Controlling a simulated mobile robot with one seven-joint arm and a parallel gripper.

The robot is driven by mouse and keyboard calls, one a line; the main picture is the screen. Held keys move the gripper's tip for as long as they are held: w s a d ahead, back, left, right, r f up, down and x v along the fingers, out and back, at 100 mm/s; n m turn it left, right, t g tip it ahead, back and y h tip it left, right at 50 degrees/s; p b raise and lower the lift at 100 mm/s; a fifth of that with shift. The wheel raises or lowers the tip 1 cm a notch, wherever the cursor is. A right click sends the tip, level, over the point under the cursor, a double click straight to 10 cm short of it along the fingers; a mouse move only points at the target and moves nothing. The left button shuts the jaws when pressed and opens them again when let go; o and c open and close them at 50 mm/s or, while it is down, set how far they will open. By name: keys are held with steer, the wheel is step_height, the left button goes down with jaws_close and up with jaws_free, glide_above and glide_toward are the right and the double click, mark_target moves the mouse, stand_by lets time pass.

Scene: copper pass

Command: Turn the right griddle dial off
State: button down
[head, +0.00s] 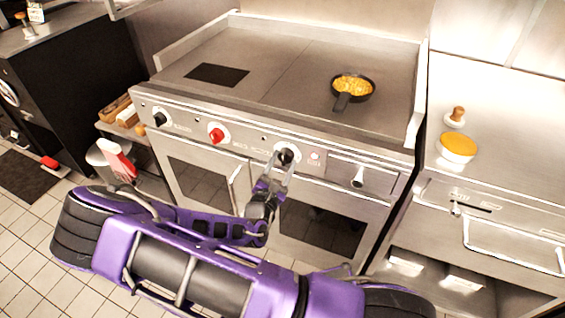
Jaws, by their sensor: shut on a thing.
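The griddle (290,62) is a wide steel unit with a front panel of dials. The right griddle dial (286,156) is a black knob on the right part of the panel. My gripper (284,160) reaches up to this dial and is shut on it, and its fingers partly cover the knob. To its left, a red dial (216,134) and a black dial (160,118) sit on the same panel. A small reddish light (315,155) is just right of the gripped dial. The dial's pointer direction is too small to tell.
A black pan with yellow food (352,87) stands on the griddle top. Oven door handles (234,188) stick out below the panel. A steel counter (500,130) is at right, with a orange-topped round container (458,148). Tiled floor (40,225) is open at left.

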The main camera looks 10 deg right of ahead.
stand_by(0.3)
steer(key=shift+c, duration=1.2)
jaws_free()
steer(key=shift+s+a, duration=0.1)
steer(key=v, duration=1.7)
steer(key=shift+s, duration=0.15)
